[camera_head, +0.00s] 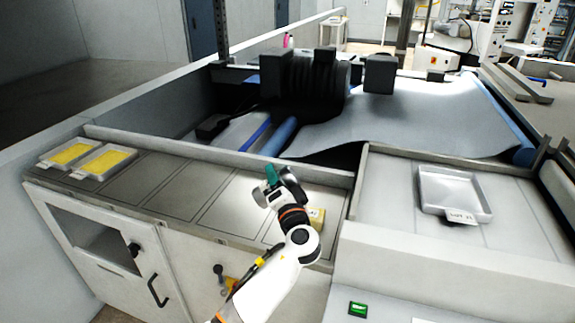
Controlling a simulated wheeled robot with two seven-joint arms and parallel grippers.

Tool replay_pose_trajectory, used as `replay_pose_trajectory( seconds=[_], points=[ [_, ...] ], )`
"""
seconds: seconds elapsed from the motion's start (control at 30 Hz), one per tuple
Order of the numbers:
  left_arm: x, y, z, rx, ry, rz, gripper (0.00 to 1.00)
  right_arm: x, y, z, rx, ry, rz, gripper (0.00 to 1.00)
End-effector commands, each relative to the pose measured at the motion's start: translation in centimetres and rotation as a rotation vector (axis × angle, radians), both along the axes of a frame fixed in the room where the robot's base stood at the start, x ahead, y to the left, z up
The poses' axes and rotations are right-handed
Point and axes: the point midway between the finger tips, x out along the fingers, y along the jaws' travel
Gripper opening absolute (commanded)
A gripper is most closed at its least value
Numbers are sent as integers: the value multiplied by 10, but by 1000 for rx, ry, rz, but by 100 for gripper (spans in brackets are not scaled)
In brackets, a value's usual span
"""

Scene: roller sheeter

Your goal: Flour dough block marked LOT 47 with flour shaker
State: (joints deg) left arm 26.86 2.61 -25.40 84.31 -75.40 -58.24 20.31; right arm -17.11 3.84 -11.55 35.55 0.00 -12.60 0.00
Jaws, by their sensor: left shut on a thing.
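My left gripper (272,188) is above the pale counter near the middle of the view, shut on a teal-green item (271,174) that looks like the flour shaker. Only part of it shows, and the gripper hides the rest. Two trays with yellow dough blocks (71,153) (104,161) stand side by side at the counter's far left. Their labels are too small to read. A yellow block (317,216) sits on the counter just right of my left wrist, partly hidden by it. No LOT 47 mark is legible. My right gripper is out of view.
A shallow tray (452,214) with a label and no block visible stands on the right counter (390,200). Outlined spaces on the left counter (160,185) are bare. A low wall (220,154) borders the counter, with the sheeter's grey sheet (420,125) and dark rollers behind.

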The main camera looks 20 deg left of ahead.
Motion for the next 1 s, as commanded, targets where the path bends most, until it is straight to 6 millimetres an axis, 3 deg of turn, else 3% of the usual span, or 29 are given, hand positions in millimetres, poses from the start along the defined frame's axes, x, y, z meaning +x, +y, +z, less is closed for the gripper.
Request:
replay_pose_trajectory(
  seconds=[0.1, 0.23, 0.37, 0.8, 1.0],
  points=[
    [21, -10, 21, -56, -32, 13, 24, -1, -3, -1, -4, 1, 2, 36],
    [30, -14, 31, -93, -50, 21, 24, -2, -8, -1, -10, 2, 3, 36],
    [31, -14, 38, -184, -97, 21, 24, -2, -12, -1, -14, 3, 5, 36],
    [27, -7, 75, -761, -395, 21, 24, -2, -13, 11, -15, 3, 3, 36],
    [27, -6, 78, -850, -443, 21, 24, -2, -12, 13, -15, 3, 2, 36]
  ],
)
